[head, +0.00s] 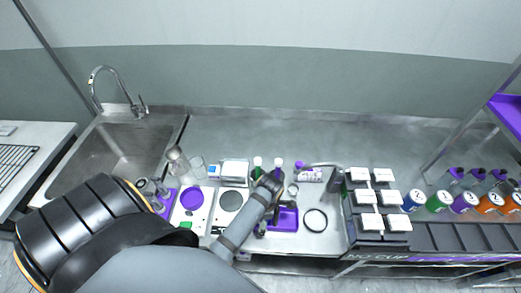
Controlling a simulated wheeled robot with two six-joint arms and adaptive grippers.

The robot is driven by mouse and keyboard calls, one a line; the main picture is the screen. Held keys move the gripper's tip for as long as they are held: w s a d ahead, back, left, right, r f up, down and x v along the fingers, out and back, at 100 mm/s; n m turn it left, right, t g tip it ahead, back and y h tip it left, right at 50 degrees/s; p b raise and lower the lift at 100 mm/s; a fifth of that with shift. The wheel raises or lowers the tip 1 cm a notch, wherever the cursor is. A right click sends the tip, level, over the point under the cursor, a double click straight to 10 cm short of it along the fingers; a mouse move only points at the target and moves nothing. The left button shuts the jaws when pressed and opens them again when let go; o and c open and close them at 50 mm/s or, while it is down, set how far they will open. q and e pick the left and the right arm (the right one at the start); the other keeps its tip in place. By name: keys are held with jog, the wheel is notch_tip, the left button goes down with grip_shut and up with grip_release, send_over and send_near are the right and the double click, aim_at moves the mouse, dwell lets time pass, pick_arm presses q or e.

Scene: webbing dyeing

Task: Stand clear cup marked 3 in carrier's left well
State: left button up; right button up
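Two clear cups stand on the counter: one (175,158) just right of the sink and another (197,167) beside it. No number can be read on either. A purple holder (165,197), which looks like the carrier, sits below them, partly hidden behind my arm. Small grey, clear-looking shapes (150,187) are at its left edge, and I cannot tell whether they stand in its wells. My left arm crosses the foreground and ends near the middle of the counter. My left gripper (268,184) is small and dark there, right of the cups and carrier; its fingers are unclear. My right gripper is not visible.
A scale with a purple dish (191,198), a round-plated device (231,201) and several bottles (278,166) crowd the middle. A purple tray (287,218) and black ring (316,220) lie right. White-topped boxes (365,197) and coloured cans (464,202) stand farther right. The back counter is clear.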

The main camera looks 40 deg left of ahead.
pick_arm(q)
jog(key=shift+r, duration=0.2)
jog(key=r, duration=0.7)
jog(key=shift+w+d+r+b, duration=0.2)
jog(key=shift+w+r+b, duration=0.05)
jog(key=shift+w+b, duration=0.15)
jog(key=r, duration=0.1)
jog(key=r+p, duration=0.1)
jog(key=r, duration=0.1)
jog(key=r+p, duration=0.1)
jog(key=shift+d+r, duration=0.2)
jog(key=shift+d, duration=0.05)
jog(key=shift+w+r+p, duration=0.1)
jog(key=shift+r+p, duration=0.45)
jog(key=shift+p, duration=0.25)
jog(key=shift+f, duration=0.1)
